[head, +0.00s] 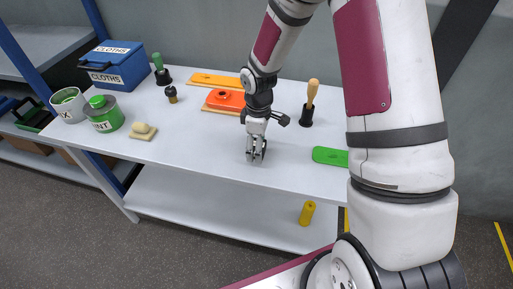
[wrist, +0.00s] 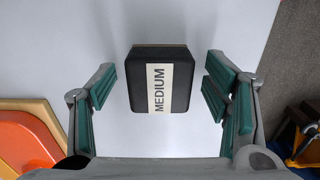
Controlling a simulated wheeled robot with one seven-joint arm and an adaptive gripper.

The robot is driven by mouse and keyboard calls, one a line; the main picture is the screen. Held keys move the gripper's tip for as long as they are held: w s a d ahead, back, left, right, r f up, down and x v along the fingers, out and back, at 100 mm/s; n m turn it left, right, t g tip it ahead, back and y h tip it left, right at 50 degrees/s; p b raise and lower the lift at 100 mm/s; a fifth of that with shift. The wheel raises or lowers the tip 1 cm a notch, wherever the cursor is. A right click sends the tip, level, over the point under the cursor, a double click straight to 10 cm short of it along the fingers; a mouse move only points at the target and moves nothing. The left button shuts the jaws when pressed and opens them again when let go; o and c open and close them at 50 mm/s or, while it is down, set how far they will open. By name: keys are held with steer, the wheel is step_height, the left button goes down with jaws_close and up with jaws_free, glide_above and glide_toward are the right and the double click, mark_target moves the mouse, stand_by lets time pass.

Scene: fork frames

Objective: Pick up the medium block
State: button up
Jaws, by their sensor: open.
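The medium block is a dark block with a tan edge and a white label reading MEDIUM (wrist: 180,92). In the wrist view it lies between my two fingers, on the white tabletop (head: 200,140), with a gap to the fingers on both sides. My gripper (head: 257,155) is open and points down over the table near its front edge in the head view. My gripper's green-padded fingers (wrist: 160,84) also show in the wrist view. I cannot make out the block in the head view; my gripper probably hides it.
An orange-red block (head: 225,100) lies behind my gripper, by an orange piece (head: 215,80). A wooden-handled black tool (head: 309,105) and a green flat piece (head: 329,156) are to the right. Cans (head: 104,114) and a blue CLOTHS box (head: 117,68) stand left.

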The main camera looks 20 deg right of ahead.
steer(key=shift+f, duration=0.4)
steer(key=c, duration=1.4)
steer(key=shift+r, duration=0.1)
steer(key=shift+r, duration=0.45)
steer(key=r, duration=0.1)
steer(key=s+r, duration=0.1)
steer(key=shift+r, duration=0.3)
steer(key=s, duration=0.5)
steer(key=s+r, duration=0.1)
steer(key=s, duration=0.9)
steer(key=shift+d+r, duration=0.15)
steer(key=shift+d, duration=0.1)
